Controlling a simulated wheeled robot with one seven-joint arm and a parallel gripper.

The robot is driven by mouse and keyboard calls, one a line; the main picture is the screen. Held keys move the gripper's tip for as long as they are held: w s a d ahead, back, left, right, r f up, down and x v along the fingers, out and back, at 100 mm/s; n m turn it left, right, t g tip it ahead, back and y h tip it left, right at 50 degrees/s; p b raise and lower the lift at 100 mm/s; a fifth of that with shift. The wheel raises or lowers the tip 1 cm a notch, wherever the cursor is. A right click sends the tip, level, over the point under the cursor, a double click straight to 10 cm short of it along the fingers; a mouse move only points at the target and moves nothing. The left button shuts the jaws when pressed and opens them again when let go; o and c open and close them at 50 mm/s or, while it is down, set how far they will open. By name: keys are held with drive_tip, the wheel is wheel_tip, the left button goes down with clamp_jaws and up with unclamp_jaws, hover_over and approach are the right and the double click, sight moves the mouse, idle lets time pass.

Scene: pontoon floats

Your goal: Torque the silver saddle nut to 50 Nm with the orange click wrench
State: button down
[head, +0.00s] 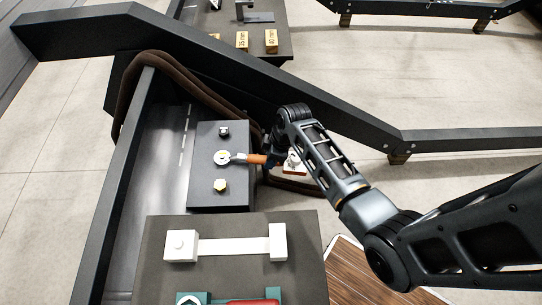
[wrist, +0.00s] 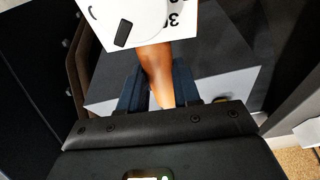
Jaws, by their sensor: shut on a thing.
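The click wrench has an orange handle (head: 257,158) and a silver head (head: 224,157). In the head view its head lies over the middle fastener on a dark block (head: 205,190); the nut beneath is mostly covered, so I cannot tell how fully it is seated. My gripper (head: 271,156) is shut on the handle's right end. In the wrist view the orange handle (wrist: 156,68) runs between my blue fingers (wrist: 158,92). A white panel with a dial and partly visible digits (wrist: 140,22) hides the wrench's far end there.
A dark-topped fastener (head: 223,131) and a brass one (head: 220,185) flank the wrench head. A bench in front holds a white fixture (head: 228,246) and a red-handled tool (head: 252,302). A brown hose (head: 190,82) and dark beams (head: 225,50) lie behind. Brass blocks (head: 271,41) stand farther back.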

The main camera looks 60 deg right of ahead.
drive_tip(key=shift+s+a+r+m+p, duration=0.1)
drive_tip(key=shift+a+r+m+p, duration=0.05)
drive_tip(key=shift+a+m+p, duration=0.2)
drive_tip(key=shift+s+a, duration=0.1)
drive_tip(key=shift+a, duration=0.2)
drive_tip(key=shift+s+a+m, duration=0.15)
drive_tip(key=shift+a+m, duration=0.2)
drive_tip(key=shift+m, duration=0.1)
idle(0.3)
drive_tip(key=shift+s+a+h, duration=0.1)
drive_tip(key=shift+a+h, duration=0.2)
drive_tip(key=shift+s+a+m, duration=0.1)
drive_tip(key=shift+a+m, duration=0.3)
drive_tip(key=shift+m, duration=0.1)
drive_tip(key=shift+s+a, duration=0.1)
drive_tip(key=shift+a, duration=0.2)
drive_tip(key=shift+m, duration=0.3)
drive_tip(key=shift+s+a+m+h, duration=0.15)
drive_tip(key=shift+a+m+h, duration=0.35)
drive_tip(key=shift+a+m, duration=1)
idle(1.1)
